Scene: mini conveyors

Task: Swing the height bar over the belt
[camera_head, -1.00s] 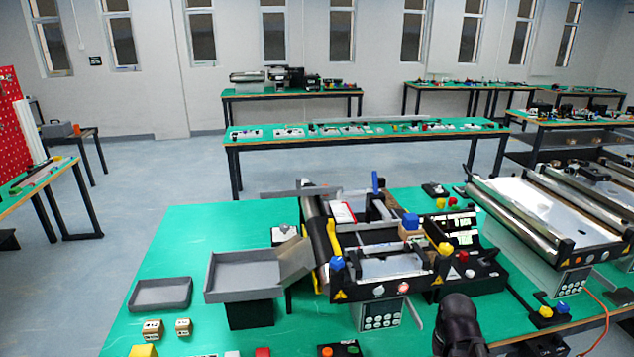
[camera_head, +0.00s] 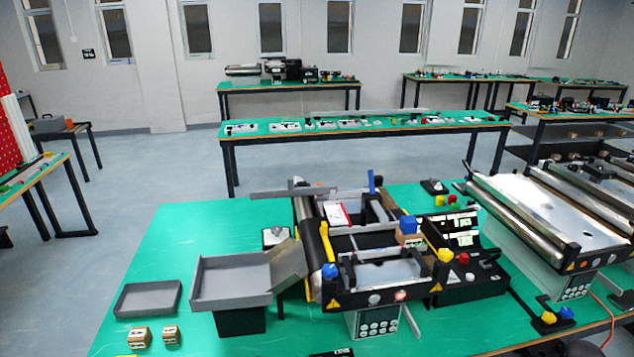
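The mini conveyor (camera_head: 375,272) stands on the green table, with black side frames and a dark roller at its left end. A long grey bar (camera_head: 290,191) lies level at the conveyor's far left corner and sticks out left, past the frame. It may be the height bar; I cannot tell for certain. A blue upright handle (camera_head: 371,182) stands at the far side, to the right of that bar. A brown box with a blue top (camera_head: 408,228) is at the conveyor's right part. My gripper is not in view.
A grey tray on a black stand (camera_head: 232,283) adjoins the conveyor's left end. A flat grey tray (camera_head: 148,298) and two small boxes (camera_head: 140,337) are farther left. A control box (camera_head: 462,272) stands right, and a larger conveyor (camera_head: 555,222) beyond it. The far-left tabletop is clear.

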